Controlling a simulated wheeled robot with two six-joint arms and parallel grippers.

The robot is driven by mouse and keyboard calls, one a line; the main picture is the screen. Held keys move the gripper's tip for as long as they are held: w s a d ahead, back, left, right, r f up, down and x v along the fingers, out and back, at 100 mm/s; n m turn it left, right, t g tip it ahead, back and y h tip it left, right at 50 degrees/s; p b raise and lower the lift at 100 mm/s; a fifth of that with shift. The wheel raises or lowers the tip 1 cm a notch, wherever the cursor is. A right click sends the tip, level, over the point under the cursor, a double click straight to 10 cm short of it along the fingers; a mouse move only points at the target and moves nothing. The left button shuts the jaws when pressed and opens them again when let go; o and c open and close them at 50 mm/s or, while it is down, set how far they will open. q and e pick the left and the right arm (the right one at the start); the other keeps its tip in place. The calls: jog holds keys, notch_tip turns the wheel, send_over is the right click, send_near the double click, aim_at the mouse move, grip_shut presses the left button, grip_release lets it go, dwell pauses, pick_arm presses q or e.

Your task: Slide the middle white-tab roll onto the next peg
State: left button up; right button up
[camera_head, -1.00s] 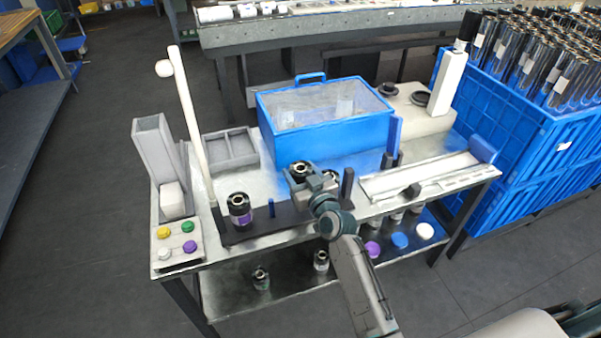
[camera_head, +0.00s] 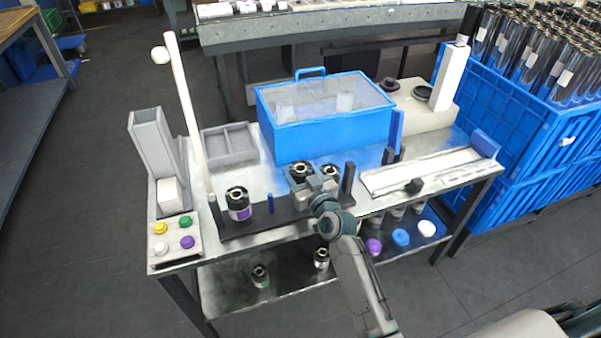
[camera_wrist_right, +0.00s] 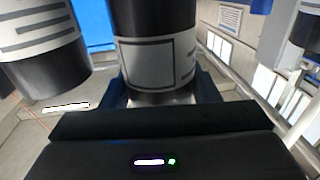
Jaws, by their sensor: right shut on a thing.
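My right gripper (camera_head: 313,184) is shut on a dark roll (camera_head: 300,170) above the black peg rack (camera_head: 285,216). In the right wrist view the held roll (camera_wrist_right: 155,48) is black with a pale label and sits upright between the fingers. Another roll (camera_head: 330,170) stands close on its right. A roll with a purple band (camera_head: 238,206) stands at the rack's left end. A short blue peg (camera_head: 270,202) is bare between that roll and the gripper. The gripper hides the held roll's lower part; I cannot tell whether it is on a peg. My left gripper is out of view.
A blue lidded box (camera_head: 325,135) stands behind the rack. A dark upright post (camera_head: 348,177) is right of the gripper, and a tall white pole (camera_head: 184,105) rises at the left. A button panel (camera_head: 174,240) is at the front left.

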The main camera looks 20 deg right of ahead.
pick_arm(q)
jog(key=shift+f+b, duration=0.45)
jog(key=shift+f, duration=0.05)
pick_arm(e)
jog(key=shift+f, duration=0.4)
jog(key=o, duration=1.3)
jog(key=shift+f, duration=0.1)
jog(key=shift+s+f, duration=0.1)
jog(key=shift+s, duration=0.3)
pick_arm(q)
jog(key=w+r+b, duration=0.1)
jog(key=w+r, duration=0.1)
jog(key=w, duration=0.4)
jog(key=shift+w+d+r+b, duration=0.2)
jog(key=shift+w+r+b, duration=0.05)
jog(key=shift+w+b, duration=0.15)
pick_arm(e)
jog(key=s+d, duration=0.1)
jog(key=s, duration=0.9)
jog(key=shift+d+r, duration=0.2)
jog(key=shift+d, duration=0.1)
